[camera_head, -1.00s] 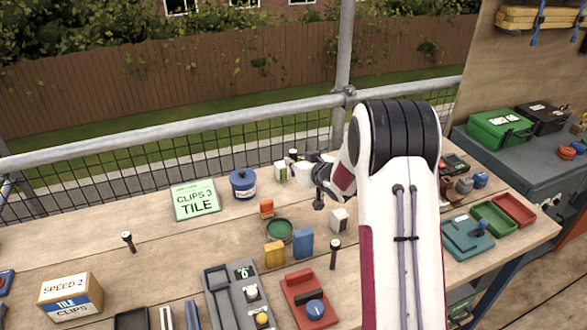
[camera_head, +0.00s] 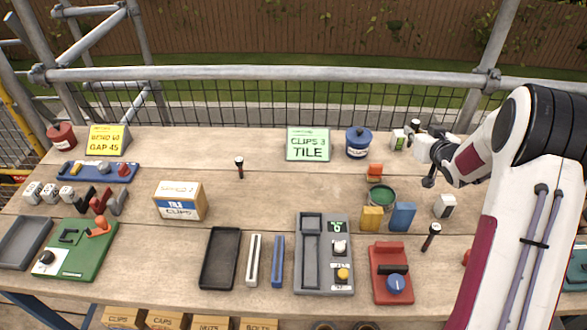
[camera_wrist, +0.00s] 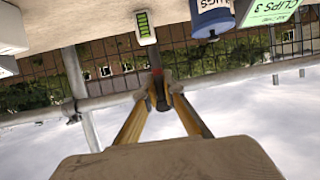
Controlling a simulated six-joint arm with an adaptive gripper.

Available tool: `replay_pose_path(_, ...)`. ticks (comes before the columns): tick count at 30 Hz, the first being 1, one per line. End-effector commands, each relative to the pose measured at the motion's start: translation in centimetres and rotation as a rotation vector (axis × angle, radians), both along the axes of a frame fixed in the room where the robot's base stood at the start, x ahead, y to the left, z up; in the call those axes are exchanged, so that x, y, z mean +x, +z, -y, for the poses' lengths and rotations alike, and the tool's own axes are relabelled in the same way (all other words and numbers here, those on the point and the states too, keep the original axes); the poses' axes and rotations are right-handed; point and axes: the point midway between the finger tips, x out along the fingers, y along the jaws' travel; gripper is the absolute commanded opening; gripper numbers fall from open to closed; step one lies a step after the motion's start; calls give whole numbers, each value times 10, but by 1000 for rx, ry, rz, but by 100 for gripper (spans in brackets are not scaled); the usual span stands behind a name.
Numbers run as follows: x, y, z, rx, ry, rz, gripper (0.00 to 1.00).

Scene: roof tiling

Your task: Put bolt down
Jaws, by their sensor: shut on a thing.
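My gripper (camera_head: 434,160) is above the back right of the bench. It is shut on a dark bolt (camera_head: 429,182), which hangs from it over the bench, apart from the top. In the wrist view, which is upside down, my two fingers meet at the tips (camera_wrist: 161,98) around the dark bolt (camera_wrist: 158,78). The fingers partly hide the bolt.
A rail (camera_head: 290,75) runs behind. Bare wood (camera_head: 300,187) lies left of the tin.

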Motion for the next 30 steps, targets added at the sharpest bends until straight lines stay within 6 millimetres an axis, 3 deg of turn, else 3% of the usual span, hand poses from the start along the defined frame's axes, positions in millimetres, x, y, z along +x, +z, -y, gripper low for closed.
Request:
replay_pose_path(5, 4, -3, -28, 0, 40, 1, 0)
replay_pose_path(11, 12, -5, -84, 1, 124, 3, 0)
replay_pose_path(21, 13, -7, -200, 2, 346, 5, 0)
replay_pose_path(30, -3, -6, -301, 2, 560, 7, 0)
